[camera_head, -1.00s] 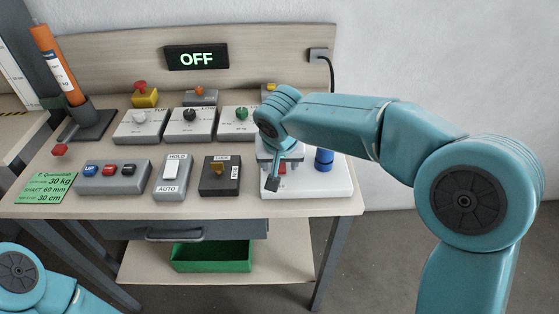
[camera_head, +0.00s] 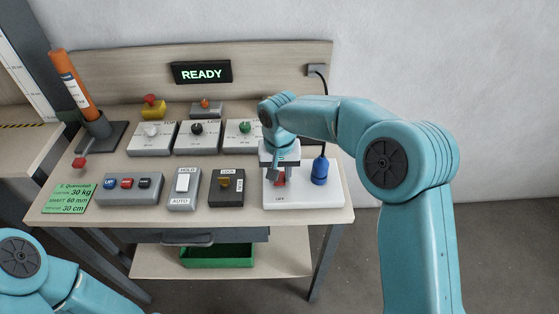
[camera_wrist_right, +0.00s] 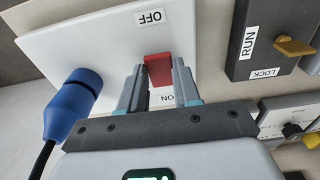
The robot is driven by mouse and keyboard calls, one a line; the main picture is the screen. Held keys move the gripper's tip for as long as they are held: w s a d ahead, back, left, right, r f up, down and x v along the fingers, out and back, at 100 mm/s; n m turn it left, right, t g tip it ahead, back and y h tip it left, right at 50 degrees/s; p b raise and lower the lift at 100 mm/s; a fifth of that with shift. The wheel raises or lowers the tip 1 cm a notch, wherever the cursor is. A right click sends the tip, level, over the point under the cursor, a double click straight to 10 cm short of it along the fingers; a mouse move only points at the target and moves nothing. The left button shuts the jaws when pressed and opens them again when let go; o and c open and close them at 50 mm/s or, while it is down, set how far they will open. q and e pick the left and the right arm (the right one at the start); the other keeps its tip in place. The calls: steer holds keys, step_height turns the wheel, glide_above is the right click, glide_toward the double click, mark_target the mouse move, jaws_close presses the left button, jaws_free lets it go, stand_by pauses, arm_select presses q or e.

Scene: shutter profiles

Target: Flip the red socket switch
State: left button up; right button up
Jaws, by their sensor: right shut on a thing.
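The red socket switch (camera_wrist_right: 158,70) sits on a white socket box (camera_head: 320,197), between an OFF label and an ON label in the right wrist view. My right gripper (camera_wrist_right: 157,78) has a finger on either side of the switch and is shut on it. In the head view the right gripper (camera_head: 275,178) reaches down onto the box and partly hides the switch. A blue plug (camera_head: 320,172) is in the box, to the right of the gripper. The display (camera_head: 202,72) reads READY. My left gripper is out of view.
Left of the socket box stand a black key switch box (camera_head: 227,199), a HOLD/AUTO rocker box (camera_head: 184,203) and a push-button box (camera_head: 128,199). Knob boxes (camera_head: 198,152) stand behind. A green bin (camera_head: 217,257) is on the lower shelf.

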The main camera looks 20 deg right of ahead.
mark_target(280, 180)
steer(key=shift+w, duration=0.1)
stand_by(0.3)
steer(key=o, duration=1.1)
steer(key=shift+c, duration=0.2)
step_height(280, 180, up, 16)
steer(key=shift+s+r+p, duration=0.15)
steer(key=shift+s+p, duration=0.05)
steer(key=shift+p, duration=0.15)
steer(key=shift+s, duration=0.1)
